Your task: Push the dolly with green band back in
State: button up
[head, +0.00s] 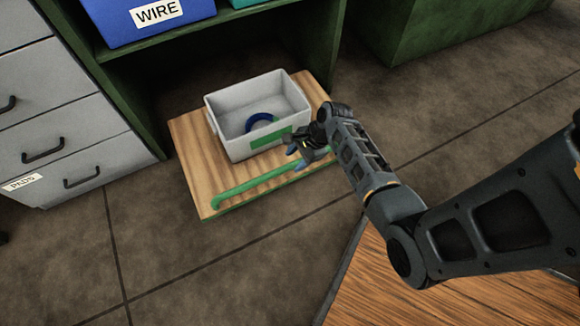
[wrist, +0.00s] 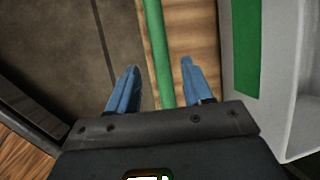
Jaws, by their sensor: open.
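The dolly (head: 190,150) is a wooden board on the floor, sticking out from the dark bay under the green shelf. A green bar (head: 250,187) runs along its front edge; it also shows in the wrist view (wrist: 157,45). A grey bin (head: 226,138) with a green band (head: 268,140) stands on the board, with a blue ring (head: 262,122) in it. My gripper (head: 294,158) is over the front right part of the dolly, near the bar. In the wrist view my blue fingers (wrist: 158,80) are apart, with the bar between them in the picture. I cannot tell whether they touch it.
Grey drawers (head: 60,120) stand left of the bay. A blue WIRE bin (head: 150,18) sits on the shelf above. A green cabinet (head: 440,25) is at the back right. A wooden surface (head: 440,285) is at the lower right. The floor (head: 170,255) before the dolly is clear.

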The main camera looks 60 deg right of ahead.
aim_at(289, 166)
jog(key=b+x, duration=0.1)
jog(key=x, duration=0.3)
jog(key=shift+f+b, duration=0.1)
jog(key=shift+b, duration=0.3)
jog(key=shift+c, duration=0.2)
grip_shut()
